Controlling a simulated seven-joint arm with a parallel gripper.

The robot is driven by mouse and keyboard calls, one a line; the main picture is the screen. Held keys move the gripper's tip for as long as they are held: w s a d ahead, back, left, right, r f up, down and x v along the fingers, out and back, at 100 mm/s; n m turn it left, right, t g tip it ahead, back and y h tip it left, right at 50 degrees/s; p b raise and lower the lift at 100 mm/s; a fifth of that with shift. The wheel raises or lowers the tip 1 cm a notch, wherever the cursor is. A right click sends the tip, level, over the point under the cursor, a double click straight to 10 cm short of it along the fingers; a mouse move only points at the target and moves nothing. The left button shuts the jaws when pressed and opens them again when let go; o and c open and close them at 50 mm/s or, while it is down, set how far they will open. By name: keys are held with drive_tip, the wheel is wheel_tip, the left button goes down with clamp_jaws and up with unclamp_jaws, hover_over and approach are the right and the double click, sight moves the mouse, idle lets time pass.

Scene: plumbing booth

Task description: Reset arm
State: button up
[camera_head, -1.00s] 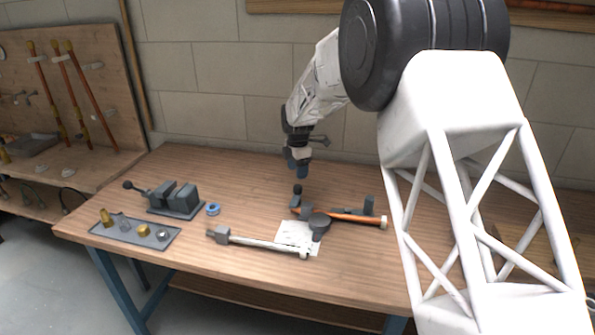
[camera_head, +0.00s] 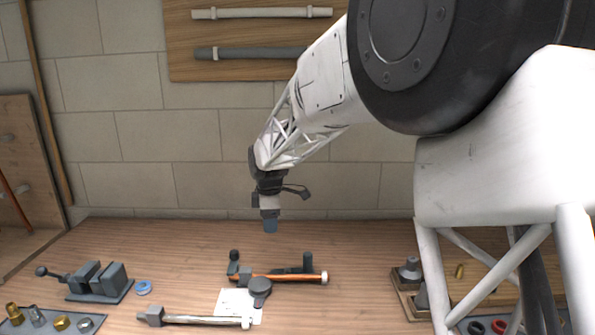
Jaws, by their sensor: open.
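My gripper (camera_head: 270,226) hangs at the end of my white arm, pointing down above the far part of the wooden table (camera_head: 350,300). It is small in view, and I see nothing held in it. It is apart from the things on the table. A copper pipe (camera_head: 285,277) with dark fittings lies below it and a little nearer.
A dark vise (camera_head: 100,281) and a blue ring (camera_head: 143,287) stand at the left. A tray (camera_head: 50,331) of fittings is at the front left. A wooden tray (camera_head: 405,305) with parts is at the right. A stone wall (camera_head: 180,140) rises behind.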

drive_tip(key=s+d+r+m+t, duration=0.1)
drive_tip(key=s+d+r+m, duration=0.35)
drive_tip(key=s+d, duration=0.55)
drive_tip(key=s+d+r+m, duration=0.3)
drive_tip(key=s+d+m, duration=0.3)
drive_tip(key=s, duration=0.5)
drive_tip(key=s+d+f+m, duration=0.1)
drive_tip(key=s+d+m, duration=0.2)
drive_tip(key=s, duration=0.5)
drive_tip(key=s+d+f+m, duration=0.2)
drive_tip(key=s+d+m, duration=0.1)
drive_tip(key=s, duration=0.5)
drive_tip(key=s+d+f+m+t, duration=0.1)
drive_tip(key=s+d+m, duration=0.2)
drive_tip(key=s, duration=0.4)
drive_tip(key=shift+s+d+f, duration=0.15)
drive_tip(key=shift+s+d, duration=0.25)
drive_tip(key=shift+d, duration=0.35)
